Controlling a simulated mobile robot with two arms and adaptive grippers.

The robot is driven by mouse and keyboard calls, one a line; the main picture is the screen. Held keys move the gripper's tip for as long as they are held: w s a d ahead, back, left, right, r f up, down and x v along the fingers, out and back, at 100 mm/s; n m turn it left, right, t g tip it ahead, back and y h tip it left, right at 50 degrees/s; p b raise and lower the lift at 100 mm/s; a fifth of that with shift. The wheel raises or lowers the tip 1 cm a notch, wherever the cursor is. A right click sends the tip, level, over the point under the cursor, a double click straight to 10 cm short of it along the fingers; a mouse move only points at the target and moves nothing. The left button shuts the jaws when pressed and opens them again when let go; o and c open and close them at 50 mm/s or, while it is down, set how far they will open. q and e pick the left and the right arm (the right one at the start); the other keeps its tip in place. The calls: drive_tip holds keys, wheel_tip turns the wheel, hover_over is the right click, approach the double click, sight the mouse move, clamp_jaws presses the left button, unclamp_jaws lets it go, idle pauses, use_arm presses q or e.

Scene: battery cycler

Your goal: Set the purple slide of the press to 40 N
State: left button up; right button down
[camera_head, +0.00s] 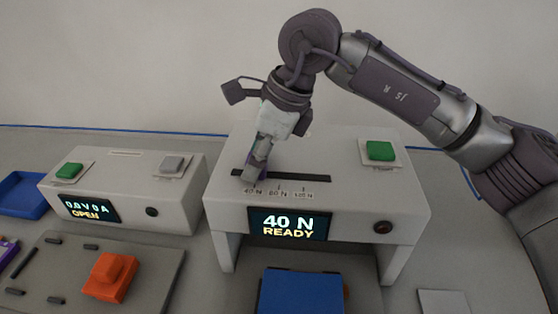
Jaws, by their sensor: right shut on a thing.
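The press (335,205) is a white box on legs in the middle. Its display (289,225) reads "40 N READY". A dark slot (310,178) runs across its top, with marks for 40 N, 80 N and a third, hard-to-read setting in front. My right gripper (255,174) points down at the slot's left end, above the 40 N mark. It is shut on the purple slide (262,176), which is mostly hidden by the fingers. My left gripper is not in view.
A green button (380,151) sits on the press's right top. A blue block (300,293) is under the press. At left stand a white box (125,175) reading "OPEN", a grey plate (150,262) with an orange block (110,277), and a blue tray (20,192).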

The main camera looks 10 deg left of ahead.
drive_tip(key=shift+r, duration=0.1)
drive_tip(key=shift+a, duration=0.1)
drive_tip(key=c, duration=0.9)
unclamp_jaws()
drive_tip(key=shift+o, duration=1.3)
drive_tip(key=shift+a, duration=0.25)
drive_tip(key=shift+d, duration=0.1)
drive_tip(key=shift+d, duration=0.1)
drive_tip(key=v, duration=1.1)
drive_tip(key=shift+r, duration=0.4)
drive_tip(key=shift+d, duration=0.15)
